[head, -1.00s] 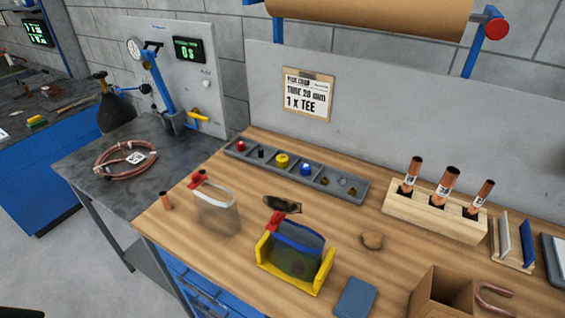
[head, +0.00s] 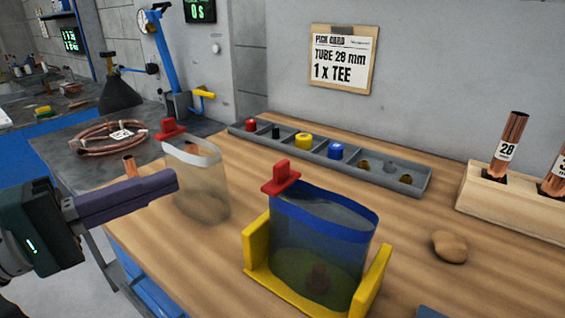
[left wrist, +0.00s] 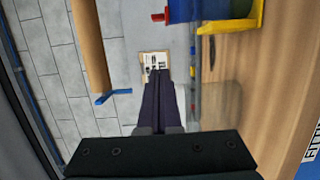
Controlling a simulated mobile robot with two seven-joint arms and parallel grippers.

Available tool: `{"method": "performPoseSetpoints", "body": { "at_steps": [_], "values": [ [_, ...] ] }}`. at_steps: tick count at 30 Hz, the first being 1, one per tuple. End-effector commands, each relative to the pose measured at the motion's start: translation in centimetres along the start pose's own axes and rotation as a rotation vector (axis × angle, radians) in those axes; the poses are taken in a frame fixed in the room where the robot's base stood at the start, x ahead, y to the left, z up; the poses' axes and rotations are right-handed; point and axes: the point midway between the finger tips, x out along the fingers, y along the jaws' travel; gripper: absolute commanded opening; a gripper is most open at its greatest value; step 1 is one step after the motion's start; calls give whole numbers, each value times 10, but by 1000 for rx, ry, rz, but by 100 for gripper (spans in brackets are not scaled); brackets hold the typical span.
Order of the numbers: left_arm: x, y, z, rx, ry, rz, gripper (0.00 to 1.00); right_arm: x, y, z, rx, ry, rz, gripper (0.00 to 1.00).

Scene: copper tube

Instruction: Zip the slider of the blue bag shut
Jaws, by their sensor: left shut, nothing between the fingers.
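A dim brownish item shows inside the bag. My left gripper (head: 172,182) is shut and empty, left of the slider and apart from it, in front of the clear bag. In the left wrist view the shut fingers (left wrist: 166,76) point toward the wall, with the slider (left wrist: 158,17) and yellow holder (left wrist: 258,22) at the top. My right gripper is not in view.
A clear bag (head: 200,185) with a red slider stands behind my left gripper. A grey parts tray (head: 390,177) lies at the back. A wooden tube rack (head: 490,200) and a round brown lump (head: 449,246) are to the right. Bench between is clear.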

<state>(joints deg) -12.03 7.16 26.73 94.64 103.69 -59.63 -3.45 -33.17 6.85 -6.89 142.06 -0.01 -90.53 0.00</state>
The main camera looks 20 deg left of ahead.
Motion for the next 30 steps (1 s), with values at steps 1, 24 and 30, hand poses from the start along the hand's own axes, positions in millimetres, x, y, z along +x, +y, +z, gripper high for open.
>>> {"method": "performPoseSetpoints", "body": {
  "at_steps": [1,24,30],
  "values": [
    [7,3,0,-1,-2,2,0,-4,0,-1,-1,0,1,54],
    [102,2,39,0,-5,-3,0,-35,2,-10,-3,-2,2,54],
    [102,0,41,2,-5,-3,0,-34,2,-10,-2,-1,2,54]
  ]
}}
